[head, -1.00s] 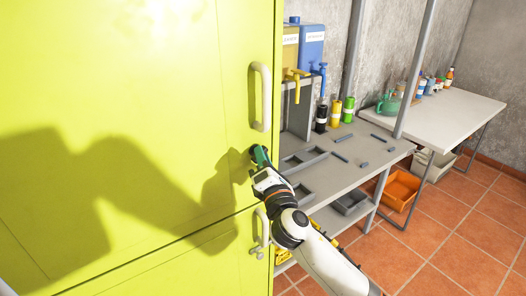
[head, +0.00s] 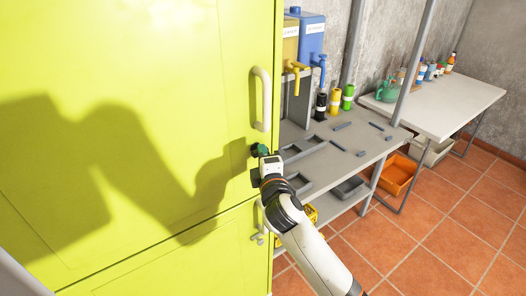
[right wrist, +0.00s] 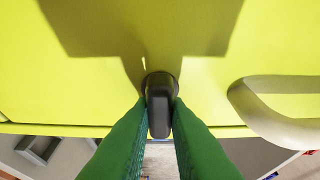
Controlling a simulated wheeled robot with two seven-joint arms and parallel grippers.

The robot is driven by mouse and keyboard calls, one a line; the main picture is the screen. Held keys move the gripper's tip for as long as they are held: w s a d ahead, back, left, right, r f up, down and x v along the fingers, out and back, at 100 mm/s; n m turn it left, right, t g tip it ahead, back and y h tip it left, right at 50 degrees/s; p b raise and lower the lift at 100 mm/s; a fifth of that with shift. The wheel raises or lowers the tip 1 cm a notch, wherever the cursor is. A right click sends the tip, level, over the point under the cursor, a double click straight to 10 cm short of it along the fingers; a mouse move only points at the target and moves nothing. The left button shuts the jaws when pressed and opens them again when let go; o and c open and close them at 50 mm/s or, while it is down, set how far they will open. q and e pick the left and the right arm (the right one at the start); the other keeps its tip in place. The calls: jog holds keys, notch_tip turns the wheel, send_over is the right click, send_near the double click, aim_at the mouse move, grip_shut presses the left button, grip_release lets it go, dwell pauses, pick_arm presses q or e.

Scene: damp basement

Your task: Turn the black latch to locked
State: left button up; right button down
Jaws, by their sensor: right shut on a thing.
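The black latch (right wrist: 159,104) is on the yellow-green cabinet door (head: 130,100), near the door's right edge and below the upper pale handle (head: 262,98). In the right wrist view the latch knob sits between the green fingers of my right gripper (right wrist: 159,112), which touch it on both sides. The knob's long side points along the fingers in that view. In the head view the right gripper (head: 258,150) is at the door edge and hides most of the latch. My left gripper is not in view.
To the right stand a grey workbench (head: 345,145) with trays and bottles, a white table (head: 440,108) and an orange crate (head: 397,175). Tiled floor is open at lower right.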

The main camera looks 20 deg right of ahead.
dwell(0.5)
jog(key=c, duration=1.4)
grip_release()
jog(key=s+a+b, duration=0.1)
jog(key=s+b, duration=0.1)
jog(key=s, duration=1)
jog(key=shift+b, duration=0.3)
jog(key=shift+f, duration=0.1)
